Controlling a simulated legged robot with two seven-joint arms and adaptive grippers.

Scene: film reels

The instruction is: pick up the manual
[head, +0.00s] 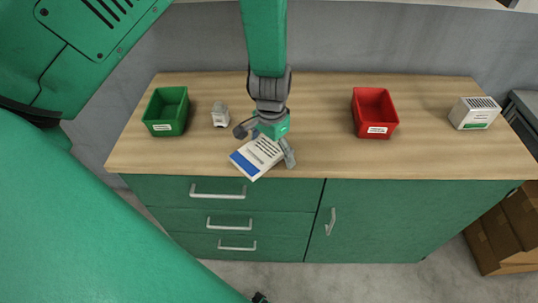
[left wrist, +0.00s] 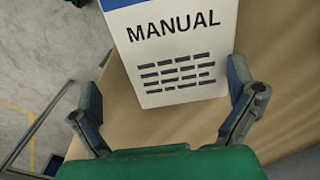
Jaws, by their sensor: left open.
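The manual (head: 252,159) is a white booklet or box with a blue band and dark text lines. It lies on the wooden counter top near the front edge. In the left wrist view the manual (left wrist: 178,55) shows the word MANUAL, with its near end between the fingers. My left gripper (head: 264,143) is open above the manual, one finger to each side of it in the head view. In the left wrist view my left gripper (left wrist: 168,108) has its fingers spread wide. I cannot tell whether they touch the manual. My right gripper is not clearly seen.
A green bin (head: 150,115) and a small grey-white object (head: 220,115) stand to the left on the counter (head: 325,155). A red bin (head: 372,112) and a white box (head: 474,112) stand to the right. Brown boxes (head: 505,235) are on the floor at right.

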